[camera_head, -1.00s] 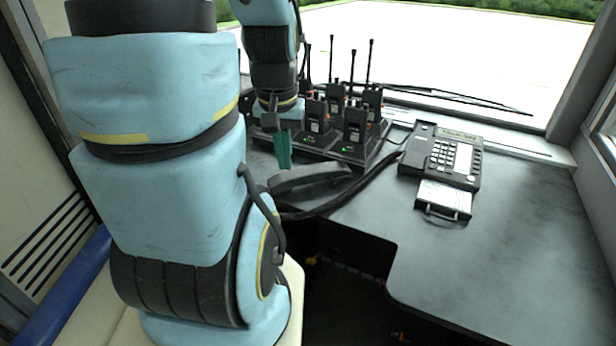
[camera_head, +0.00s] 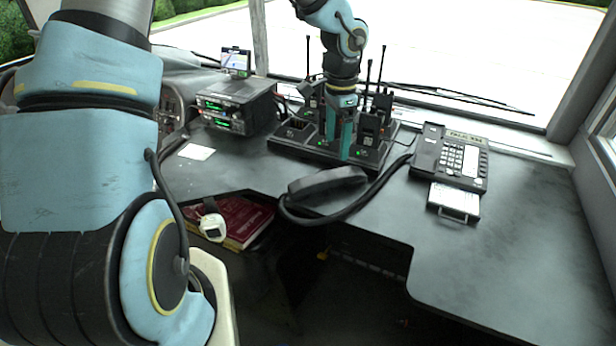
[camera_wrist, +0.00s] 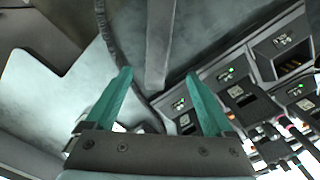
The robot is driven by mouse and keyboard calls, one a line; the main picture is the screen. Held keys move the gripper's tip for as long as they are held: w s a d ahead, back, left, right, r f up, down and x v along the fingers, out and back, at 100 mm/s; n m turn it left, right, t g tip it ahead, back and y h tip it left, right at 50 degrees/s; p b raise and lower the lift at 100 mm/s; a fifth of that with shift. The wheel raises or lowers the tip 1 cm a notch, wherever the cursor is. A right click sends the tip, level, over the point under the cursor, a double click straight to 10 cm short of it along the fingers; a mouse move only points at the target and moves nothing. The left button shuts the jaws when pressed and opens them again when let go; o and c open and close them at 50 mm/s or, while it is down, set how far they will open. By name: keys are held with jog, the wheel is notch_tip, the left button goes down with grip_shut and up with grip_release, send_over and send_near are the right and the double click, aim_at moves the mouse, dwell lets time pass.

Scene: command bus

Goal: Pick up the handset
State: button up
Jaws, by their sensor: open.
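The handset (camera_head: 327,182) is dark grey and lies on the desk near its front edge, left of the desk phone (camera_head: 455,160). A thick black cord (camera_head: 385,183) runs from it toward the phone. My gripper (camera_head: 339,152) has teal fingers pointing down, and appears above and behind the handset, in front of the radio charger. In the wrist view my gripper (camera_wrist: 158,72) is open and empty. A dark bar that looks like the handset (camera_wrist: 158,40) shows just beyond and between the fingertips, apart from them.
A charger rack (camera_head: 290,140) with several upright handheld radios stands behind the handset. A stacked radio unit (camera_head: 237,108) is at the left. A red book (camera_head: 240,218) lies on a lower shelf under the front edge. The desk's right side is clear.

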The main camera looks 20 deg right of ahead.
send_over(331, 175)
jog(key=f, duration=0.4)
jog(key=shift+w+d+f, duration=0.25)
jog(key=shift+d+f, duration=0.1)
jog(key=shift+d, duration=0.05)
jog(key=f, duration=0.1)
jog(key=f+p, duration=0.1)
jog(key=f, duration=0.1)
jog(key=f+p, duration=0.1)
jog(key=shift+s+a+f, duration=0.25)
jog(key=shift+a+f, duration=0.05)
jog(key=shift+a, duration=0.1)
jog(key=shift+f, duration=0.45)
grip_shut()
